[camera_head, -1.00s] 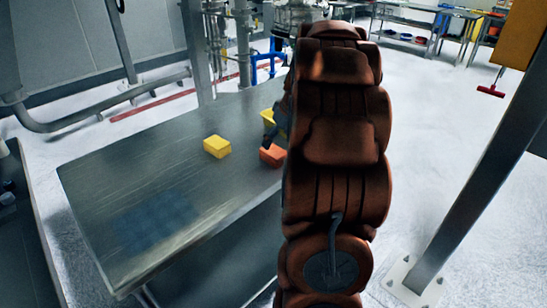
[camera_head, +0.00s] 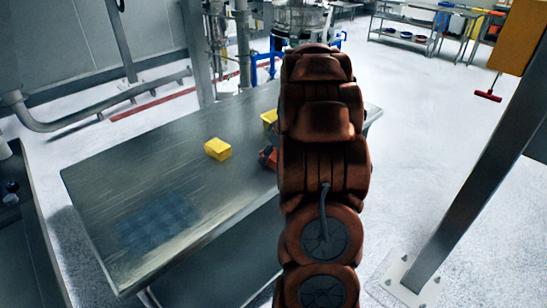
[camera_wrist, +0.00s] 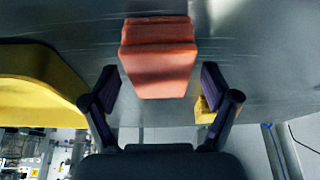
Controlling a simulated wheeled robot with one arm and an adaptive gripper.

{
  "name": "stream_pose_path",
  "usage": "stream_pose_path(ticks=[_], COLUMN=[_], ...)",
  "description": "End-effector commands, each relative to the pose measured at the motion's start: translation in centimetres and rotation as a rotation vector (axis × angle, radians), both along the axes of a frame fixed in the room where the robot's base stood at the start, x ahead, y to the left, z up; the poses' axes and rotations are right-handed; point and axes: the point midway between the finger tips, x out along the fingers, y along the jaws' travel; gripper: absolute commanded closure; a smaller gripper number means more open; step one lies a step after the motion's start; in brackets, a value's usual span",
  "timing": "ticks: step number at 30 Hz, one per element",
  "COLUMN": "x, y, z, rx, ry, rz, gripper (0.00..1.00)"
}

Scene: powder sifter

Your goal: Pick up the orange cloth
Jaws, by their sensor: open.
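The orange cloth (camera_wrist: 160,65) is a folded, block-like stack on the metal table (camera_head: 150,190). In the wrist view it lies ahead of and between the two dark fingers of my gripper (camera_wrist: 158,92), with a gap on each side. My gripper is open and holds nothing. In the head view only a small part of the orange cloth (camera_head: 266,157) shows; my arm hides the rest of it and most of my gripper.
A yellow block-like cloth (camera_head: 218,149) lies left of the orange one. Another yellow object (camera_head: 269,117) is behind, partly hidden by my arm. A yellow thing (camera_wrist: 40,95) is close beside my left finger in the wrist view.

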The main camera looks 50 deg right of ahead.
Motion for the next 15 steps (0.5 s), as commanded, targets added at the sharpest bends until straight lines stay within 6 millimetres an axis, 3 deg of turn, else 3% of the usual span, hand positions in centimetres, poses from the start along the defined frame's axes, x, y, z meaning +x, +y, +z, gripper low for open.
stream_pose_path(ticks=[4,15], x=[-0.01,-0.02], y=[0.00,0.00], z=[-0.01,-0.02], rx=[0.000,0.000], ry=[0.000,0.001], rz=[0.000,0.000], gripper=[0.14,0.52])
